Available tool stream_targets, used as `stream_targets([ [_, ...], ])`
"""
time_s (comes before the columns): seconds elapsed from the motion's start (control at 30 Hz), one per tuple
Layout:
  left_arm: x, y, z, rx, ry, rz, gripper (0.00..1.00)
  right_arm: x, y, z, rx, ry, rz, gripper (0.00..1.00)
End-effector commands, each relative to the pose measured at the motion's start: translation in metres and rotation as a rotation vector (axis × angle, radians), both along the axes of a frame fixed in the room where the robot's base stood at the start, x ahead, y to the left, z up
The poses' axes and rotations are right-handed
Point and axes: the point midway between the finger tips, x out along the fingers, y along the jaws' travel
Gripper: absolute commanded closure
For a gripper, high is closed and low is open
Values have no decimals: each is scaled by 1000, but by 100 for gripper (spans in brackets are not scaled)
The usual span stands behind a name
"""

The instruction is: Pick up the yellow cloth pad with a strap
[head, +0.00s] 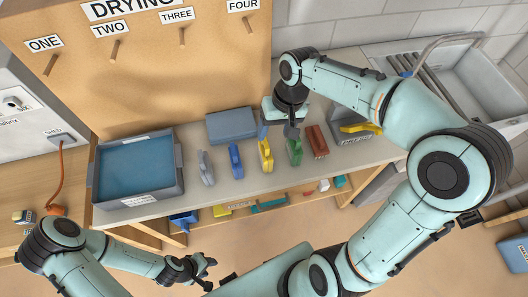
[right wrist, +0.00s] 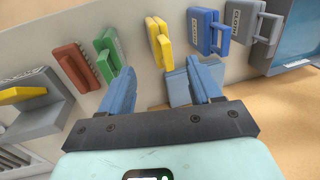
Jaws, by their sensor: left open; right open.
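The yellow cloth pad with a strap (head: 265,154) stands on the bench in the middle of a row of coloured pads. In the right wrist view the yellow pad (right wrist: 158,45) lies ahead of the fingers, with its strap on one side. My right gripper (head: 281,122) is open and empty above the back of the row, apart from the yellow pad. Its two blue fingers (right wrist: 163,85) are spread in the wrist view. My left gripper (head: 206,273) is open and empty, low in front of the bench.
A flat blue-grey block (head: 231,125) lies behind. A grey tub (head: 178,180) is at left, a grey bin (head: 352,135) at right. The pegboard (head: 180,65) rises behind.

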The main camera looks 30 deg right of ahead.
Motion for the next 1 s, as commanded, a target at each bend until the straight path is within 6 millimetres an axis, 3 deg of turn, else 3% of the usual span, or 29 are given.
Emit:
stream_targets([
  [0.1,-3,0,-4,0,5,1,57,0,4,-22,1,5,2,37],
  [0.37,-4,0,-4,0,3,0,57,1,8,-41,-1,2,2,37],
  [0.63,-4,0,-5,0,3,0,57,3,16,-79,1,2,3,37],
  [0.97,-4,0,-5,1,5,0,57,4,18,-86,0,-2,1,37],
  [1.0,-4,0,-5,1,5,0,57,4,18,-86,0,-2,1,50],
])
